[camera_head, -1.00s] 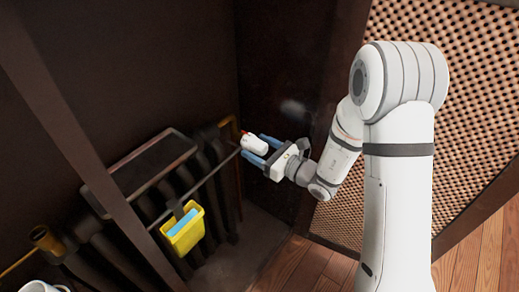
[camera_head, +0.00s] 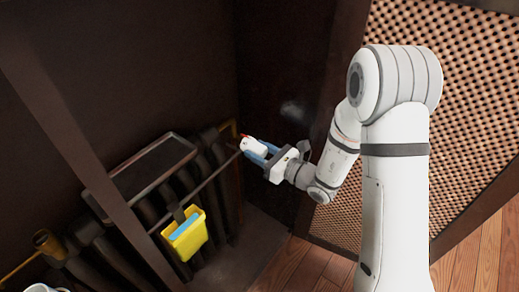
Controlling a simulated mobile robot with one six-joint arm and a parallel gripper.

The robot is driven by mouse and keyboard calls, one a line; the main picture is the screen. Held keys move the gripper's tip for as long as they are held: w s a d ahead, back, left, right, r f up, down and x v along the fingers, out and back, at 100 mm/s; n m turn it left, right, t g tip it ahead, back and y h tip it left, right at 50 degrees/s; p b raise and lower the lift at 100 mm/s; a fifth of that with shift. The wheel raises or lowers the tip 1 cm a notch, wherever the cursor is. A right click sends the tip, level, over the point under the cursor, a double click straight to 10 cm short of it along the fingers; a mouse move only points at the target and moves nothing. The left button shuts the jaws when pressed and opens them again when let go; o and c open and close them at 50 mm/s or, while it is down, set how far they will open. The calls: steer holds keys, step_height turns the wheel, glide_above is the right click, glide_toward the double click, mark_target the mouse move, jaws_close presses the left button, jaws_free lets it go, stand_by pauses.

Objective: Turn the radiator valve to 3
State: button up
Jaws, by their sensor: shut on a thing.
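The white radiator valve (camera_head: 252,147) with a red mark on its far end sits at the right end of the dark radiator (camera_head: 212,160). My gripper (camera_head: 260,153), with blue fingers, reaches it from the lower right and is shut on the valve. The fingers cover part of the valve's near end. The numbers on the valve are too small to read, so its setting cannot be told.
A yellow container (camera_head: 186,235) with a blue item inside hangs on the radiator's front. A dark tray (camera_head: 150,172) lies on top. A thin rail runs along the front. A dark post (camera_head: 75,140) crosses the left foreground. A perforated panel (camera_head: 470,90) stands at right.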

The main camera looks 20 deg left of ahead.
steer(key=o, duration=1)
steer(key=shift+c, duration=0.2)
